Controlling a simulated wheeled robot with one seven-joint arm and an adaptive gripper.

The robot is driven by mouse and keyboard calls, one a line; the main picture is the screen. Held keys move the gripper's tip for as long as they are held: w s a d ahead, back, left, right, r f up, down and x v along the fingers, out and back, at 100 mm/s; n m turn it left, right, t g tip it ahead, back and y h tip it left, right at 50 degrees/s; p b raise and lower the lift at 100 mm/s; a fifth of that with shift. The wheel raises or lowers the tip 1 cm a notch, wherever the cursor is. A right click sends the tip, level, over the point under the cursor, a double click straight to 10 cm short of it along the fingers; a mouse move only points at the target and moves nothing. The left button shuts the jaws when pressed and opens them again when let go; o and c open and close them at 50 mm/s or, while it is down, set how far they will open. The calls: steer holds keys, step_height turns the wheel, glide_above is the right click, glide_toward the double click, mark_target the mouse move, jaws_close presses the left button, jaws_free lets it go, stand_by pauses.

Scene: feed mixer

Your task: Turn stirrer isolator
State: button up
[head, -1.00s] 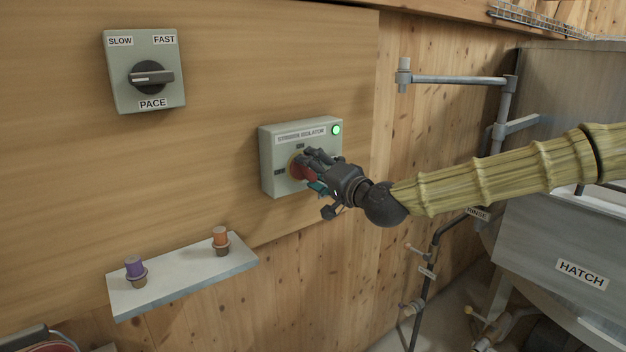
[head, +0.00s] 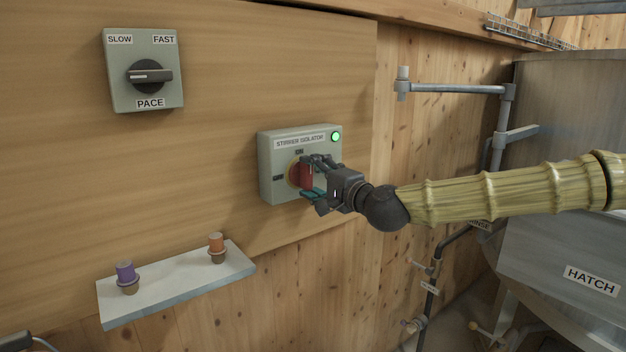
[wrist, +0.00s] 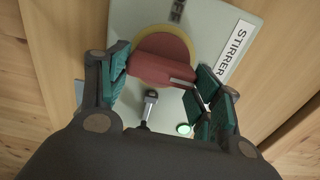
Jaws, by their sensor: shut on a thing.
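The stirrer isolator is a pale grey box (head: 268,160) on the wooden wall, labelled STIRRER ISOLATOR. Its red handle (head: 304,174) sits on a yellow disc and looks close to upright in the head view. An ON mark shows above it, and a green lamp (head: 336,137) glows at the box's upper right. My gripper (head: 313,178) is shut on the red handle. In the wrist view, teal finger pads lie at both ends of the red handle (wrist: 160,62), and the yellow disc (wrist: 178,34) shows behind it. My fingers hide part of the handle.
A PACE switch (head: 120,90) is at upper left. A white shelf (head: 165,301) below holds a purple-topped item (head: 125,272) and an orange-topped item (head: 216,243). Pipes (head: 455,88) and a metal tank marked HATCH (head: 540,235) stand to the right.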

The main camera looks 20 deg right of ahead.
steer(key=o, duration=1)
steer(key=shift+d, duration=0.1)
steer(key=shift+s, duration=0.1)
steer(key=shift+v, duration=5.9)
